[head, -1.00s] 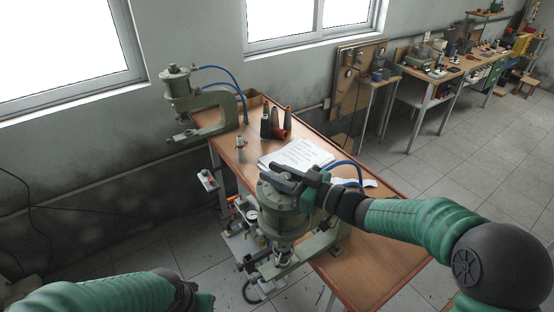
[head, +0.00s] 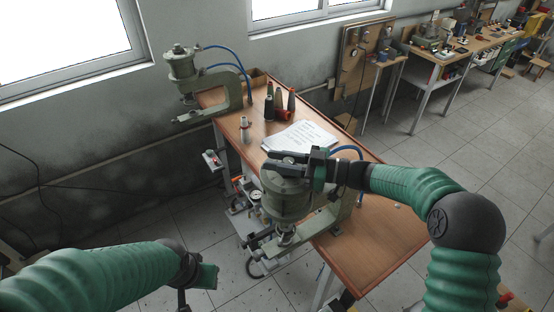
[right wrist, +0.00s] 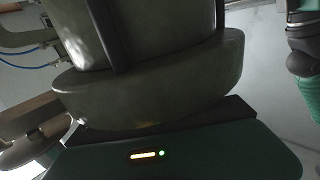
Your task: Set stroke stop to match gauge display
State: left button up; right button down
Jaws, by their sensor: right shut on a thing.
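The near press (head: 287,195) stands at the table's left edge, a grey-green cylinder on a C-shaped frame. My right gripper (head: 286,159) lies across the top of this cylinder, shut on the stroke stop there; its fingers mostly cover the stop, so its setting cannot be read.
A second press (head: 183,68) stands at the table's far left end. The table's right front (head: 375,245) is mostly clear.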

jog(key=shift+w+r, duration=0.1)
jog(key=shift+r, duration=0.15)
jog(key=c, duration=1.5)
grip_release()
pick_arm(q)
jog(key=shift+w, duration=0.1)
pick_arm(e)
jog(key=o, duration=0.4)
jog(key=shift+f, duration=0.15)
jog(key=shift+c, duration=0.2)
jog(key=shift+d, duration=0.1)
jog(key=shift+d+f+b, duration=0.15)
jog(key=shift+d+b, duration=0.15)
jog(key=shift+d, duration=0.05)
pick_arm(q)
jog(key=b+x, duration=0.2)
jog(key=s+b+x, duration=0.1)
jog(key=b+x, duration=0.2)
jog(key=shift+s+d+f, duration=0.1)
jog(key=shift+f, duration=0.35)
pick_arm(e)
jog(key=s+d, duration=0.3)
jog(key=d, duration=1.3)
pick_arm(q)
jog(key=shift+o, duration=0.4)
pick_arm(e)
jog(key=shift+a, duration=0.1)
